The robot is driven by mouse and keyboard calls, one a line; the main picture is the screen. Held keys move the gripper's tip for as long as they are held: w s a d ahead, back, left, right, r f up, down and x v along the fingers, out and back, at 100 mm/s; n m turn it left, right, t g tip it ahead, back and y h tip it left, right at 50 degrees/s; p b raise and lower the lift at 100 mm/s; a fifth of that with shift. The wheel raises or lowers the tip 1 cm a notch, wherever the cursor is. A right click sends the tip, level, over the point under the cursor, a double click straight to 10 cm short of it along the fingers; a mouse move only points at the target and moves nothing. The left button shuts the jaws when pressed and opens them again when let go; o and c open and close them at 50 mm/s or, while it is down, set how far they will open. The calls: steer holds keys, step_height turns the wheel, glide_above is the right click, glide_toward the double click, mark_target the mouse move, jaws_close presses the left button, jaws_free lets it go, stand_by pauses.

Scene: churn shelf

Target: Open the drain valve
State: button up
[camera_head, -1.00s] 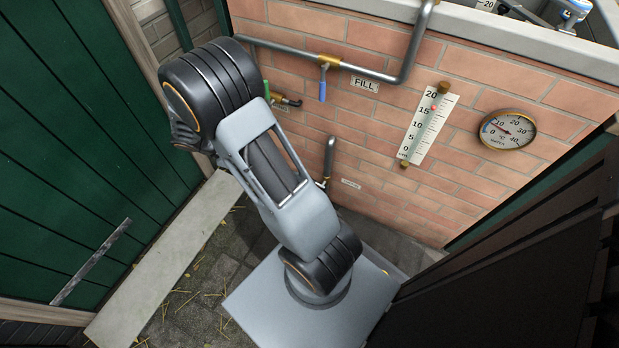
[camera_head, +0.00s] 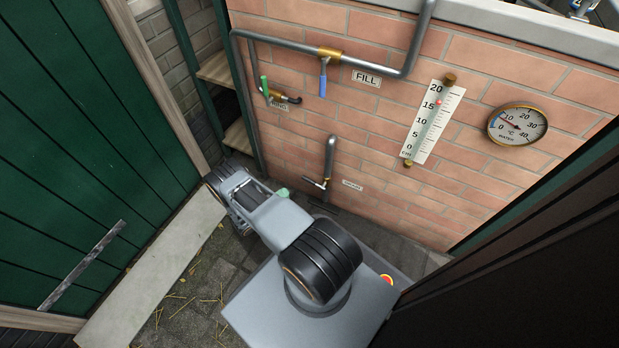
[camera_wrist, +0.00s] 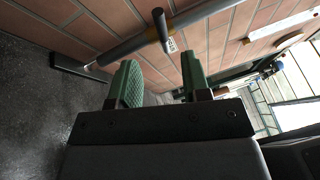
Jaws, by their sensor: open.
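The drain valve (camera_head: 316,183) is a small brass fitting with a thin grey handle, low on the brick wall at the foot of a short grey pipe (camera_head: 331,153). A small white label (camera_head: 351,185) is beside it, too small to read. My gripper (camera_wrist: 158,62) is open and empty in the wrist view, its green fingers apart. In the head view only a green fingertip (camera_head: 283,192) shows past my arm, left of the valve. Beyond the fingers, the wrist view shows a grey pipe (camera_wrist: 125,48) with a dark lever (camera_wrist: 160,30), apart from them; I cannot tell for certain which valve this is.
Higher up are the blue-handled FILL valve (camera_head: 323,76) and a green-handled valve (camera_head: 265,88). A level scale (camera_head: 431,122) and a round gauge (camera_head: 517,124) are to the right. Green boards (camera_head: 75,150) close the left side, and a dark panel (camera_head: 530,270) the right.

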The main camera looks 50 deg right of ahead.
steer(key=b+x, duration=0.2)
steer(key=x, duration=1.1)
steer(key=shift+s, duration=0.1)
jaws_close()
